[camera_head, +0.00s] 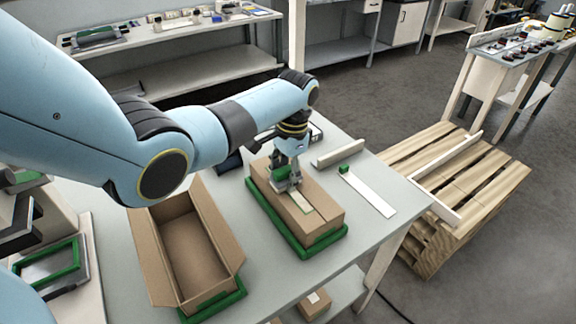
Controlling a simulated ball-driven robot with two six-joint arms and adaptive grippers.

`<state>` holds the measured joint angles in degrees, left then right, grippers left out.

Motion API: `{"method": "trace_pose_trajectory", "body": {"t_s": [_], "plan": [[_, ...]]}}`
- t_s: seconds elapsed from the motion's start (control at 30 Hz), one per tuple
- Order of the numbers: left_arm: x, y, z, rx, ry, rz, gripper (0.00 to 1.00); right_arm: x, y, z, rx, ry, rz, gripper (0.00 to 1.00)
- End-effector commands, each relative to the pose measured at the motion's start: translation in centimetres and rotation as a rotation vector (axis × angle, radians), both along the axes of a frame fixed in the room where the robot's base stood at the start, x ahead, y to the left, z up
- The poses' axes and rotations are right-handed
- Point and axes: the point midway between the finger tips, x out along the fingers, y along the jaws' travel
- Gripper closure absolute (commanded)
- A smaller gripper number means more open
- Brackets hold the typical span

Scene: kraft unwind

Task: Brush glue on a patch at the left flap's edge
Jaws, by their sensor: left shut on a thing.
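My left gripper (293,187) reaches down from above over a closed brown carton (318,220). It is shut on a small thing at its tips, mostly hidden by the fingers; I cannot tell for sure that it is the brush. A pale narrow patch (302,204) shows on the carton's top just below the fingertips. I cannot tell whether the held thing touches it. The carton lies in a green tray frame (301,248). Which flap edge is the left one is hard to see, and glue cannot be made out. My right gripper is not in view.
An open empty carton (193,250) stands to the left on the grey table (345,150). A white strip (369,195) with a green block (344,169) lies to the right. A wooden pallet (455,180) stands beyond the table's right edge. A shelf (170,40) stands behind.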

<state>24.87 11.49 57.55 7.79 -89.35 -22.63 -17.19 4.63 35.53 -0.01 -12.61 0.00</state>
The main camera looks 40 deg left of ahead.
Motion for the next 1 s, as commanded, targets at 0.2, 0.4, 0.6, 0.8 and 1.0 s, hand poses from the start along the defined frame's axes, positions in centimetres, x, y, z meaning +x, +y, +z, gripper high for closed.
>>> {"method": "trace_pose_trajectory", "body": {"t_s": [0.2,0.4,0.6,0.8,1.0], "plan": [[0.3,1.2,-0.1,0.001,0.001,0.000,0.85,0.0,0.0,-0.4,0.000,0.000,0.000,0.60],[0.5,1.8,-0.1,0.002,0.001,0.000,0.85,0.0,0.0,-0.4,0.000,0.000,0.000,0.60],[0.8,2.8,0.0,0.001,0.001,0.001,0.85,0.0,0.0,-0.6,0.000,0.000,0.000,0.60],[1.0,3.5,-0.1,0.001,0.001,0.001,0.85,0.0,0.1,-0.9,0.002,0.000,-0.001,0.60],[1.3,4.4,-0.1,0.001,0.000,0.000,0.85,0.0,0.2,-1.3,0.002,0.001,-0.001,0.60]]}}
